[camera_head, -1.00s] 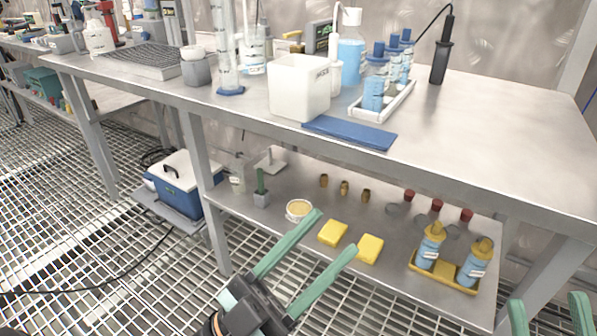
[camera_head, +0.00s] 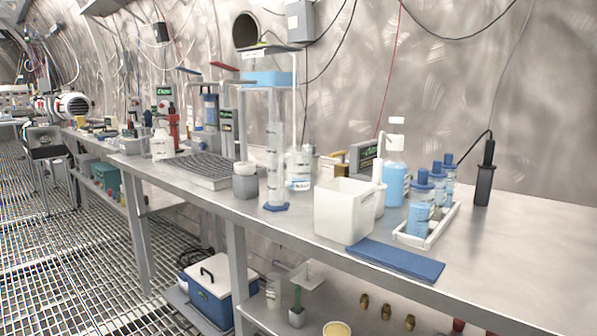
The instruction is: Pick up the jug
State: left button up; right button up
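Several vessels could be the jug, and I cannot tell for sure which one is meant. A small white jug-like vessel (camera_head: 161,146) stands upright on the bench at the left, beside a red stand. A clear vessel with a label (camera_head: 299,170) stands behind the tall measuring cylinder. A square white open container (camera_head: 343,212) stands near the bench's front edge. A clear beaker-like vessel (camera_head: 273,291) stands on the lower shelf. Neither of my grippers is in view now.
The steel bench (camera_head: 530,260) is clear at its right end. A blue mat (camera_head: 396,262) lies at the front edge. A white tray (camera_head: 438,232) holds blue-capped bottles. A blue cooler (camera_head: 215,290) sits below.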

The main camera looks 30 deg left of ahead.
aim_at(298, 158)
jog(key=i+j+u, duration=0.15)
jog(key=j, duration=0.25)
jog(key=j+u, duration=0.2)
jog(key=j, duration=0.25)
jog(key=i+j+u, duration=0.15)
jog(key=j, duration=0.25)
jog(key=i+j+u, duration=0.15)
jog(key=j, duration=0.2)
jog(key=i, duration=0.05)
